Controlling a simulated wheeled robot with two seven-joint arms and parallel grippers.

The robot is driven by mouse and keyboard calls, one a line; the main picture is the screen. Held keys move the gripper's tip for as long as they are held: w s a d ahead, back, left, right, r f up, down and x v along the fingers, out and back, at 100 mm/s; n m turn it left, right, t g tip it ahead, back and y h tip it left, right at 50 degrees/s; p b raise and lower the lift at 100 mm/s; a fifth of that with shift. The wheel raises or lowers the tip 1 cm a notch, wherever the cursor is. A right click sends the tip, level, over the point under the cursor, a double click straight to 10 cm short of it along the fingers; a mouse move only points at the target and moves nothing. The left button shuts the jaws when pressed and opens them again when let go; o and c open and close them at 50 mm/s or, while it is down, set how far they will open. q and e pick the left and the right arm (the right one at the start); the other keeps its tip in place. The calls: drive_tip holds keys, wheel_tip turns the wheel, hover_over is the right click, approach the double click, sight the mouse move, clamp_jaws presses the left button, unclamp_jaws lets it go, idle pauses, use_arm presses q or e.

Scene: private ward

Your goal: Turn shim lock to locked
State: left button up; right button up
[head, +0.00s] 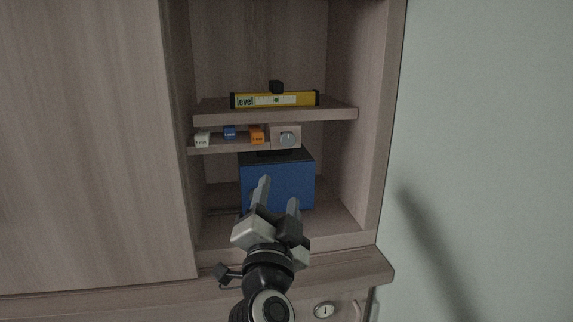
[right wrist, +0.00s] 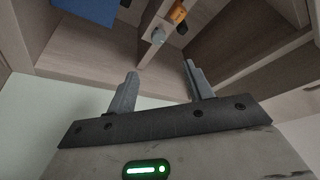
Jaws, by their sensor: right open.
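The shim lock appears to be the round grey knob (head: 287,139) on a wooden block at the right end of the small lower shelf. It also shows in the right wrist view (right wrist: 158,36), beyond the fingertips. Its turn position is too small to read. My right gripper (head: 279,192) is open and empty, in front of the blue box and below the knob, apart from it. In the right wrist view its two fingers (right wrist: 160,70) stand apart with nothing between them. My left gripper is not in view.
White (head: 202,139), blue (head: 230,132) and orange (head: 257,136) shims lie on the small shelf left of the knob. A yellow level (head: 275,100) lies on the shelf above. A blue box (head: 278,183) stands below. Cabinet walls (head: 366,120) close in the right side.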

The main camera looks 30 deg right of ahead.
sight(287, 142)
drive_tip(key=x, duration=1.6)
drive_tip(key=shift+s+d+f, duration=0.1)
drive_tip(key=shift+d+f, duration=0.05)
drive_tip(key=shift+c, duration=0.3)
drive_tip(key=c, duration=0.9)
